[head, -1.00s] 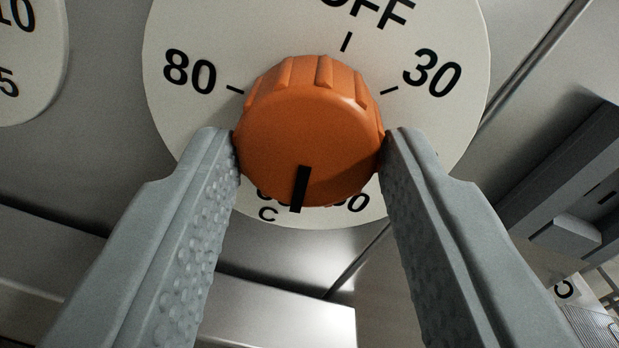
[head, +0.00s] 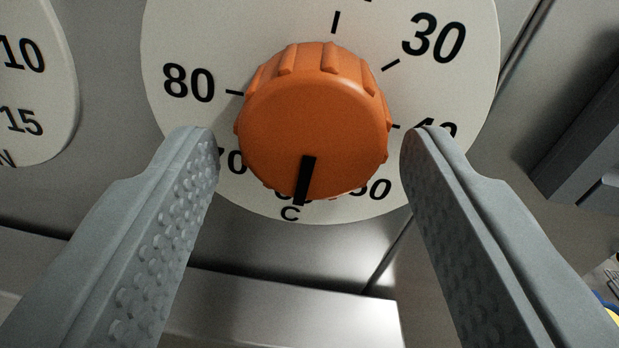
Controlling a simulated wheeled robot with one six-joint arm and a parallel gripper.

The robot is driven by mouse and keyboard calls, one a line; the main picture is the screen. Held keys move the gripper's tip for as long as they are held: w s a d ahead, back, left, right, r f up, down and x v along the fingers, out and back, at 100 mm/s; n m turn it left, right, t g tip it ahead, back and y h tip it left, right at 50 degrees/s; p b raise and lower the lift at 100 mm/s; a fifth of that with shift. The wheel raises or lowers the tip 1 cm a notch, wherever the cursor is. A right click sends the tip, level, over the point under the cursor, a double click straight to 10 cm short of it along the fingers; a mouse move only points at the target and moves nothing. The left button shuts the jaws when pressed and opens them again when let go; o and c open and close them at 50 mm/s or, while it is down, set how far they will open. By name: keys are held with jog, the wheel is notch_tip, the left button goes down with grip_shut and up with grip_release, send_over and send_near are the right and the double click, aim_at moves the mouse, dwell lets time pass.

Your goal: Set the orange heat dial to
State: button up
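The orange heat dial (head: 312,120) is a ribbed knob on a round white scale plate (head: 190,45). Its black pointer mark points down, slightly left, toward the bottom of the scale above the letter C. The number there is mostly hidden by the knob. The marks 80, 70, 30, 40 and 50 show around it, the 40 partly covered by my right finger. My gripper (head: 310,150) is open, with one grey finger on each side of the knob. A gap shows between each fingertip and the knob.
A second white scale plate (head: 40,90) with 10 and 15 on it is at the left edge. Both plates are on a grey metal panel (head: 110,130). A dark grey block (head: 580,140) juts in at the right. Below the dial is a pale metal ledge (head: 290,295).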

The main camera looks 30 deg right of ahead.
jog(key=shift+o, duration=0.4)
jog(key=shift+r, duration=0.1)
jog(key=shift+s, duration=0.1)
jog(key=shift+s+a, duration=0.1)
jog(key=shift+s, duration=0.05)
jog(key=v, duration=1.7)
jog(key=s+d+f+n+g+y, duration=0.1)
jog(key=s+d+f+g+y, duration=0.1)
jog(key=s+d+f, duration=0.35)
jog(key=s+d+f+n+g+y, duration=0.1)
jog(key=s+d+f, duration=0.2)
jog(key=s+d, duration=0.5)
jog(key=s+d+f+t+y, duration=0.1)
jog(key=s+d+f, duration=0.3)
jog(key=s, duration=0.5)
jog(key=s+d+f+t+y, duration=0.1)
jog(key=s+d+f, duration=0.3)
jog(key=s+d, duration=0.4)
jog(key=shift+s+f+m+t, duration=0.35)
jog(key=shift+m+t, duration=0.05)
jog(key=shift+t, duration=0.2)
